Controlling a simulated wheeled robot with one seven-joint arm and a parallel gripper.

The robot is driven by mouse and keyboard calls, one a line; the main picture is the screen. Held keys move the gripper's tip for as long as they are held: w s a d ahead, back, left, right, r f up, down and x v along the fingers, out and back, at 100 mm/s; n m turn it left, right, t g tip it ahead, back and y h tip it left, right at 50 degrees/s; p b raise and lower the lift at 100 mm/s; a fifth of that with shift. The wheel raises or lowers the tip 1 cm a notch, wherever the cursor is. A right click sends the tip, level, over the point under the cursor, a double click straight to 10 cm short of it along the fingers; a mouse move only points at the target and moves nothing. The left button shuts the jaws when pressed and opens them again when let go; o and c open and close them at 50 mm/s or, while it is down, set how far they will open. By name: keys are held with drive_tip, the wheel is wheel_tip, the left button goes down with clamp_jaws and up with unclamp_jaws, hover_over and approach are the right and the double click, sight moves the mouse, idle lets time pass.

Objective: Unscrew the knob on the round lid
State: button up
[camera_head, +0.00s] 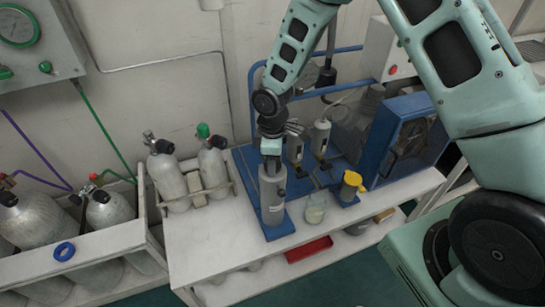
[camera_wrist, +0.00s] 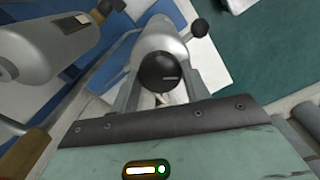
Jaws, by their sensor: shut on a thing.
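A grey metal canister (camera_head: 272,203) stands upright on a blue base at the front of the white bench. In the wrist view its round silver top (camera_wrist: 152,38) shows, with a black knob (camera_wrist: 162,70) bearing a pale mark. My gripper (camera_head: 271,156) points down onto the top of the canister and hides the knob in the head view. In the wrist view the two fingers of my gripper (camera_wrist: 162,88) lie on either side of the knob, shut on it. A black ball-ended handle (camera_wrist: 199,28) sticks out beside the top.
Two smaller grey filter cylinders (camera_head: 321,137) stand behind on the blue frame. A pale jar (camera_head: 315,209) and a yellow-topped container (camera_head: 352,183) stand close on the right. Diving tanks (camera_head: 168,180) stand to the left. A red tray (camera_head: 309,249) is below.

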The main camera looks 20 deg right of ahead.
drive_tip(key=n+p, duration=0.1)
drive_tip(key=n, duration=0.2)
drive_tip(key=shift+r+n, duration=0.15)
drive_tip(key=shift+n, duration=0.15)
drive_tip(key=shift+n+p, duration=0.85)
drive_tip(key=shift+n, duration=1.05)
drive_tip(key=o, duration=1)
wheel_tip(320, 180, up, 17)
